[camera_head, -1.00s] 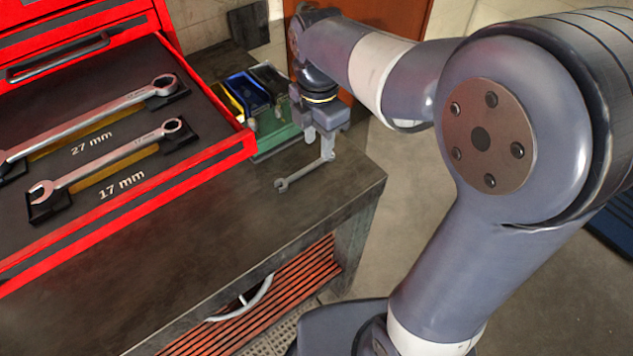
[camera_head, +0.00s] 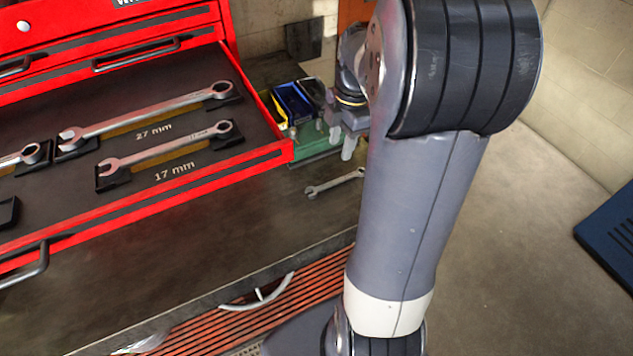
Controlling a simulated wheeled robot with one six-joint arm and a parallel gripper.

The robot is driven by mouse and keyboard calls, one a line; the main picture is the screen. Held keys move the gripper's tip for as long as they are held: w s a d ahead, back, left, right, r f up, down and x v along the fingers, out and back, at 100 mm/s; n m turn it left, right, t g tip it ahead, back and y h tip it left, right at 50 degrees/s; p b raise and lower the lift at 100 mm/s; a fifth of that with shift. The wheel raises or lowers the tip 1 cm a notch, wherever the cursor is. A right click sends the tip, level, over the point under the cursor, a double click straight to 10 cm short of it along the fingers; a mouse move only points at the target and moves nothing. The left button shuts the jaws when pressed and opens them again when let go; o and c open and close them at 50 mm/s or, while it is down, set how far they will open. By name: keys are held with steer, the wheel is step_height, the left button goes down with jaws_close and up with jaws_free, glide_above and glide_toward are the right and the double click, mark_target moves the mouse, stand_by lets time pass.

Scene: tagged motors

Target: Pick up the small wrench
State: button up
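A small silver wrench (camera_head: 335,183) lies flat on the dark workbench, just right of the open red drawer. Its open jaw points left, and its right end lies close to my arm's edge in the picture. My gripper (camera_head: 341,146) is above and behind the wrench, with its two fingers pointing down and a gap between them. The fingers look empty and apart from the wrench. My arm covers the bench to the right of it.
The open drawer (camera_head: 215,181) holds a 17 mm wrench (camera_head: 165,149) and a larger 27 mm wrench (camera_head: 145,111). Blue (camera_head: 293,103) and green (camera_head: 312,143) bins stand behind my gripper's left side. The bench front is clear.

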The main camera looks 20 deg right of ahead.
glide_above(337, 180)
steer(key=f, duration=0.5)
steer(key=shift+w+d, duration=0.2)
steer(key=shift+s+f+p, duration=0.15)
steer(key=shift+f+p, duration=0.15)
steer(key=shift+f, duration=1.05)
steer(key=shift+s+f+p, duration=0.1)
steer(key=shift+f+p, duration=0.2)
steer(key=shift+f, duration=1.05)
jaws_close()
